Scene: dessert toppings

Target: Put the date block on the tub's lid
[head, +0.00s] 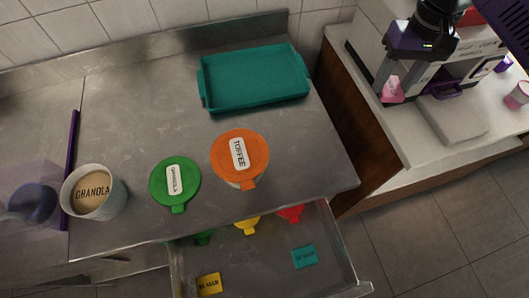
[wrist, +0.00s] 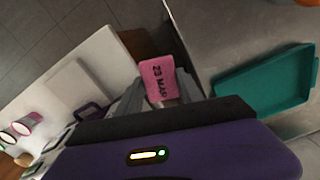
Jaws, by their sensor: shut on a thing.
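My gripper (head: 393,82) is shut on the pink date block (head: 393,93), up at the right in front of the coffee machine. A tub with an orange lid (head: 252,150) labelled TOFFEE stands on the steel counter, left of and below my gripper in the head view. A whitish tub (head: 118,203) marked GRANOLA stands open at the left.
A teal tray (head: 258,104) lies empty at the back of the counter. An open drawer (head: 255,272) in front holds a yellow block (head: 208,284), a teal block (head: 304,257) and several coloured pieces partly hidden by the counter edge. A white machine (head: 472,78) stands at the right.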

